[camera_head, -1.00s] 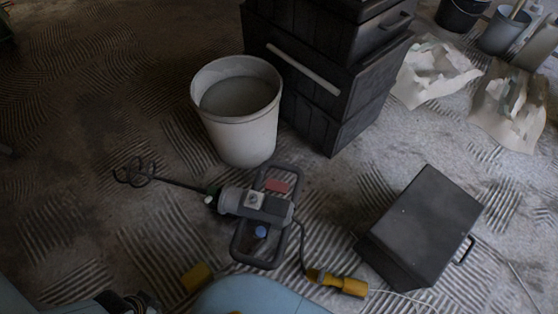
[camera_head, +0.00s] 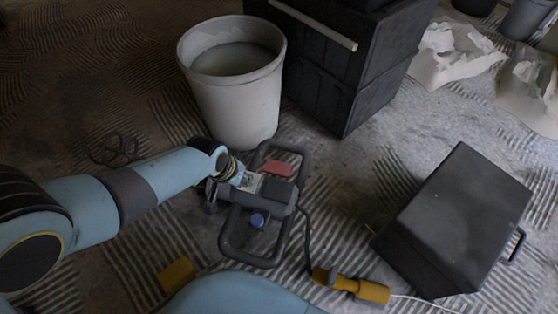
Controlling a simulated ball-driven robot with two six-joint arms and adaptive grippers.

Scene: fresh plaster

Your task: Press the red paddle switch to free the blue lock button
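A grey and black mixing machine (camera_head: 274,194) lies on the ridged floor in the head view. Its red paddle switch (camera_head: 278,168) is on the upper handle side, and its blue lock button (camera_head: 257,220) is on the lower side. My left arm comes in from the left and ends at the machine's left end. My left gripper (camera_head: 212,194) is dark and small there, beside or over the machine body; whether it touches, and how its fingers stand, I cannot tell. It partly hides the machine's left end. My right gripper is not in view.
A white bucket (camera_head: 234,105) of grey material stands behind the machine. Black stacked boxes (camera_head: 335,75) stand behind to the right. A black case (camera_head: 452,225) lies at right. A yellow connector (camera_head: 350,285) and cable lie in front; a yellow block (camera_head: 177,275) lies at lower left.

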